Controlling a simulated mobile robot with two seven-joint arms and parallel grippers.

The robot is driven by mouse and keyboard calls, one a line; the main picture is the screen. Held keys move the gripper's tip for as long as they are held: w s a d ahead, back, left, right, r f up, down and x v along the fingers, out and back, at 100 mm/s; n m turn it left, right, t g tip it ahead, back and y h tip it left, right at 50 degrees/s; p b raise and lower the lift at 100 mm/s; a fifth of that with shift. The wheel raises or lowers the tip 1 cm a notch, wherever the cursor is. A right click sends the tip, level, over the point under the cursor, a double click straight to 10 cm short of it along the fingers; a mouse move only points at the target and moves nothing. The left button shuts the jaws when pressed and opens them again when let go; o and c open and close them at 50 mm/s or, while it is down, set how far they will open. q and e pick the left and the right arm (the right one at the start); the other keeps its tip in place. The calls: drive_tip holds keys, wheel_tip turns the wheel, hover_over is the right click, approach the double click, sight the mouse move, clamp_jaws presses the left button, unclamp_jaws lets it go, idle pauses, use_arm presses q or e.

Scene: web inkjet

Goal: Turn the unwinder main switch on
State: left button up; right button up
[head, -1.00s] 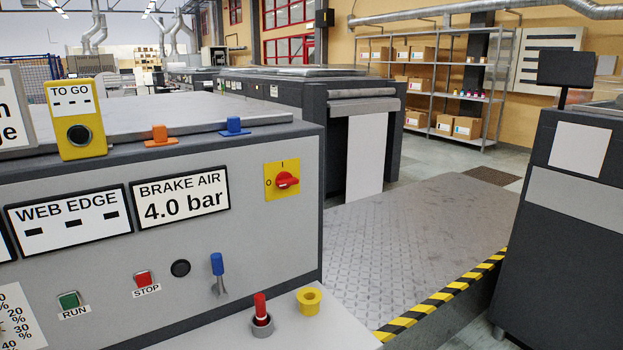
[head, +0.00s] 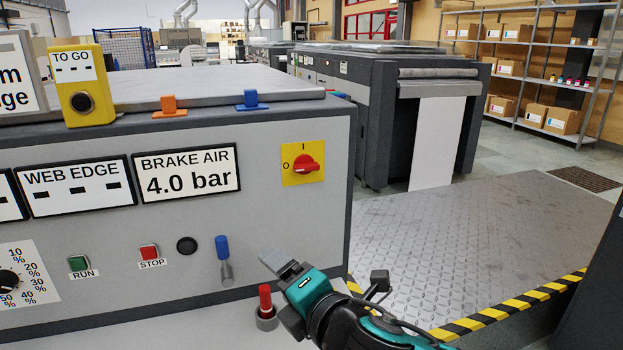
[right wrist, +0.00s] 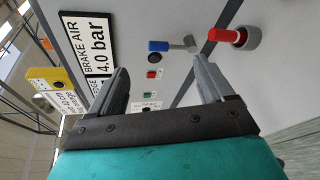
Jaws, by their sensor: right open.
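The unwinder main switch is a red rotary knob (head: 305,163) on a yellow plate (head: 289,178) marked O and I, at the right of the grey unwinder panel in the head view. Its handle lies roughly level, with O at its left and I above. My right gripper (head: 282,266) is below the switch, apart from it, in front of the panel's lower right. In the right wrist view the gripper (right wrist: 163,76) has its fingers apart with nothing held. The switch does not show in that view. My left gripper is not in view.
A blue-capped lever (head: 222,248) and a red-topped plunger (head: 265,300) are close to my right gripper. STOP (head: 149,252) and RUN (head: 79,263) buttons are further left. Orange (head: 168,104) and blue (head: 251,98) clips sit on the top edge. Space directly before the switch looks clear.

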drive_tip(key=w+d+r+n+t+h, duration=0.1)
drive_tip(key=w+d+r+n+t, duration=0.15)
drive_tip(key=r+n, duration=0.35)
drive_tip(key=n+t+h, duration=0.2)
drive_tip(key=n, duration=0.3)
approach(308, 167)
drive_tip(key=x, duration=0.8)
drive_tip(key=shift+w+b, duration=0.2)
drive_tip(key=shift+b, duration=0.2)
drive_tip(key=shift+c, duration=0.5)
drive_tip(key=c, duration=0.9)
drive_tip(key=shift+c, duration=0.2)
